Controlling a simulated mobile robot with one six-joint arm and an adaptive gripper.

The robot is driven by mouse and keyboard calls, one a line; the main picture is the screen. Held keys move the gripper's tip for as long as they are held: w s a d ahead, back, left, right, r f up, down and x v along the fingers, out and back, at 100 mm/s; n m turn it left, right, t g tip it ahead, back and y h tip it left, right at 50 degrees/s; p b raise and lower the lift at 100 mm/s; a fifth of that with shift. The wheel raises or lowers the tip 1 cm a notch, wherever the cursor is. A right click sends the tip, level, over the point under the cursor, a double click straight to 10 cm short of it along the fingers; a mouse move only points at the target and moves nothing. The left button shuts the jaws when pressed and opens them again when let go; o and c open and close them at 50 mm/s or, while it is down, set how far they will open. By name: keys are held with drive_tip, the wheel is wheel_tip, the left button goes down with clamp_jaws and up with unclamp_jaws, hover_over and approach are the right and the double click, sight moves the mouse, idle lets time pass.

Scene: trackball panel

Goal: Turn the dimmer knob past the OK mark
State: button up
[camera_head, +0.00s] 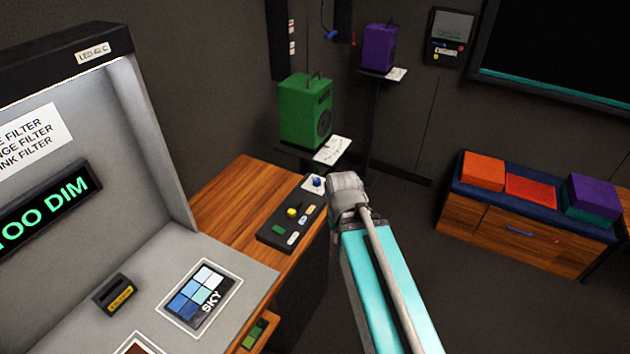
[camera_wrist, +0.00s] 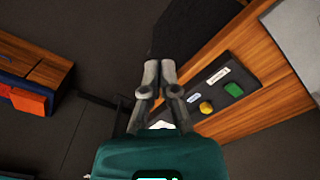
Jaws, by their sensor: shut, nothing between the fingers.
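A dark control panel (camera_head: 275,238) lies on the wooden counter in the head view. The same yellow knob (camera_wrist: 206,107) and green button (camera_wrist: 233,89) show right of my gripper in the wrist view. I cannot tell from a label whether this knob is the dimmer, and no OK mark is readable. My gripper (camera_wrist: 160,68) is shut and empty, its fingertips beside the panel and apart from the knob. In the head view the fingers are hidden behind my arm.
A display (camera_head: 45,212) in the grey booth reads "TOO DIM". A green speaker (camera_head: 305,110) stands beyond the counter (camera_head: 225,200). Dark floor is open at right.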

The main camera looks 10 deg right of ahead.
drive_tip(key=o, duration=0.4)
drive_tip(key=shift+w, duration=0.25)
drive_tip(key=o, duration=0.6)
drive_tip(key=shift+n, duration=0.7)
drive_tip(key=w, duration=0.4)
drive_tip(key=shift+w+r+p, duration=0.15)
drive_tip(key=shift+r+p, duration=0.15)
drive_tip(key=shift+o, duration=0.2)
wheel_tip(320, 180, up, 3)
drive_tip(key=n+p, duration=0.3)
drive_tip(key=n, duration=0.7)
hover_over(316, 180)
drive_tip(key=shift+d+r, duration=0.1)
drive_tip(key=shift+d, duration=0.05)
drive_tip(key=shift+f, duration=0.25)
wheel_tip(316, 180, down, 13)
drive_tip(key=b, duration=1.3)
drive_tip(key=shift+f+b, duration=0.15)
drive_tip(key=shift+b, duration=0.15)
clamp_jaws()
